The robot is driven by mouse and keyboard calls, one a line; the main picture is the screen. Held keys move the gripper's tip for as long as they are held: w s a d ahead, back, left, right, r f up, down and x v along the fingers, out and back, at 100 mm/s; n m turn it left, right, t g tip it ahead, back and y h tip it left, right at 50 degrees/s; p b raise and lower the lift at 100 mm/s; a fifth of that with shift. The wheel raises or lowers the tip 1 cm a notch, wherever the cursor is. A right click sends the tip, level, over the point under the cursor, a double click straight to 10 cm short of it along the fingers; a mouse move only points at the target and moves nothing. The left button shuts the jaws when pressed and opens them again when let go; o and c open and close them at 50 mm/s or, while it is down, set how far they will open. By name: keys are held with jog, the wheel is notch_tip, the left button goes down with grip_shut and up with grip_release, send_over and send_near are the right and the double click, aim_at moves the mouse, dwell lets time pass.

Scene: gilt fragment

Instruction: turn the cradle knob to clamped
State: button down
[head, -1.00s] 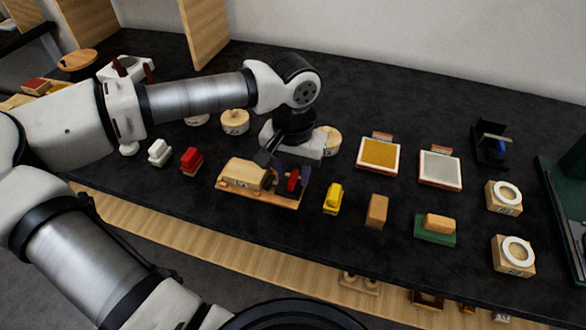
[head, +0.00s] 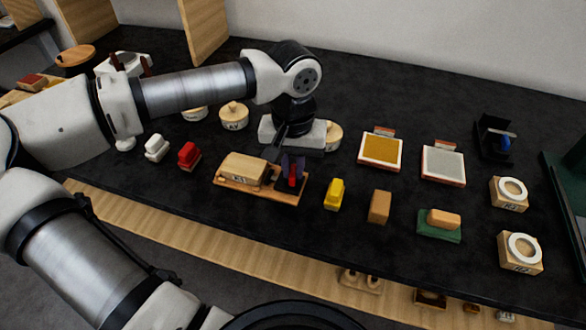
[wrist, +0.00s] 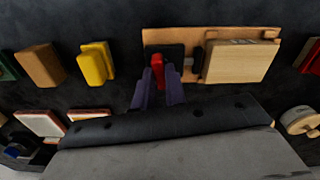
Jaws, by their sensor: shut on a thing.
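The cradle (head: 228,186) is a wooden board on the black counter with a pale wooden block (head: 243,167) lying on it. The cradle also shows in the wrist view (wrist: 158,36). The red knob (head: 292,178) is at the cradle's right end, and it shows as a red bar (wrist: 158,70) over a dark plate in the wrist view. My gripper (wrist: 158,78) is shut on the red knob, with one dark purple finger on each side of it. In the head view my gripper (head: 292,168) comes down from above. The fingers partly hide the knob, and I cannot read any clamp marking.
A yellow block (head: 335,194) and a tan block (head: 380,207) stand just right of the cradle. A red block (head: 189,155) and a white block (head: 157,148) stand left. Round wooden pots (head: 233,115) are behind. The counter's front edge is close.

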jog(key=n+b, duration=0.3)
jog(key=shift+f+n, duration=0.2)
jog(key=shift+n, duration=0.1)
jog(key=n+b, duration=0.3)
jog(key=n, duration=0.1)
jog(key=shift+n+b, duration=0.3)
jog(key=n+b, duration=0.2)
jog(key=n, duration=0.2)
jog(key=shift+r, duration=0.15)
jog(key=shift+r+n+b, duration=0.1)
jog(key=shift+n+b, duration=0.7)
jog(key=shift+n, duration=0.8)
jog(key=c, duration=1.4)
grip_release()
jog(key=shift+c, duration=0.2)
